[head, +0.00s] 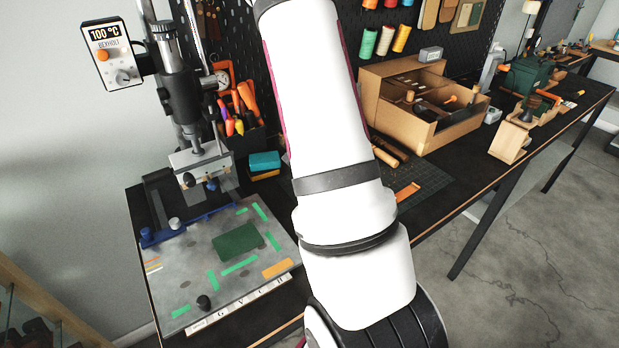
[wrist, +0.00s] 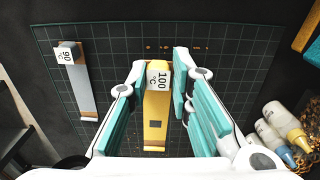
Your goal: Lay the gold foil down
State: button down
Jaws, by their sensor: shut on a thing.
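In the wrist view the gold foil (wrist: 156,112) is a narrow gold strip with a white "100 °C" tag at its far end. My gripper (wrist: 160,78) has its teal-padded fingers on both sides of it and is shut on it, over the dark gridded mat (wrist: 225,60). I cannot tell how far the foil is above the mat. In the head view my arm hides the gripper. The stamping press (head: 185,100) at the left shows "100 °C". A green piece (head: 238,242) lies on its grey base plate (head: 200,262), among green tape strips.
A silver strip (wrist: 78,85) tagged "90 °C" lies on the mat, left of my gripper. In the head view, a cup of tools (head: 240,110) stands behind the press, and a cardboard box (head: 415,105) stands right of my arm.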

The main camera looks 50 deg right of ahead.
jog(key=shift+f, duration=0.3)
jog(key=shift+f, duration=0.15)
jog(key=shift+f+b, duration=0.35)
jog(key=shift+f+b, duration=0.4)
jog(key=shift+f, duration=0.25)
jog(key=shift+f, duration=0.35)
jog(key=shift+f+b, duration=0.45)
jog(key=shift+b, duration=0.05)
jog(key=c, duration=1.4)
grip_release()
jog(key=shift+o, duration=0.2)
jog(key=shift+r, duration=0.1)
